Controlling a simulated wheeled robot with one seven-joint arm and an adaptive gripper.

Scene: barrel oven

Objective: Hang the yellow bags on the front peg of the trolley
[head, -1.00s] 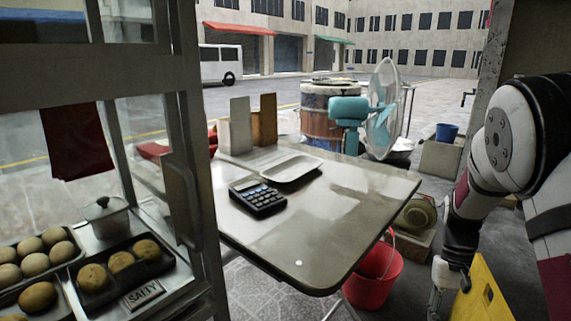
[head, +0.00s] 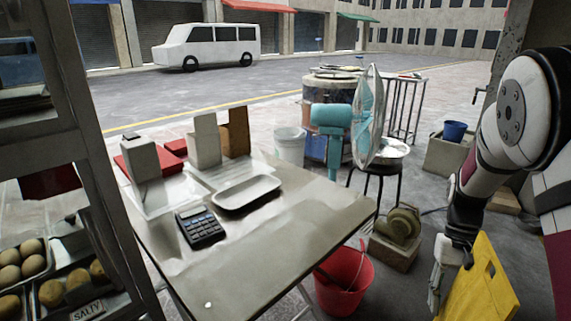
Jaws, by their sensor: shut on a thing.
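My gripper (head: 447,277) is at the lower right of the head view, pointing down. It is shut on a yellow bag (head: 481,285), which hangs tilted with a cut-out handle hole near its upper right. The bag's bottom runs out of the picture. It is clear of the table and to the right of the red bucket. I see a single yellow sheet and cannot tell whether several bags are stacked. A metal rack with upright bars (head: 405,108) stands far back, behind the fan; I cannot tell whether it is the trolley. No peg can be made out.
A table (head: 310,215) with a calculator (head: 200,227) and a white tray (head: 246,191) fills the middle. A red bucket (head: 343,283) stands beside it. A teal fan (head: 367,115) on a stool and a barrel oven (head: 330,100) stand behind. A glass cabinet is at left.

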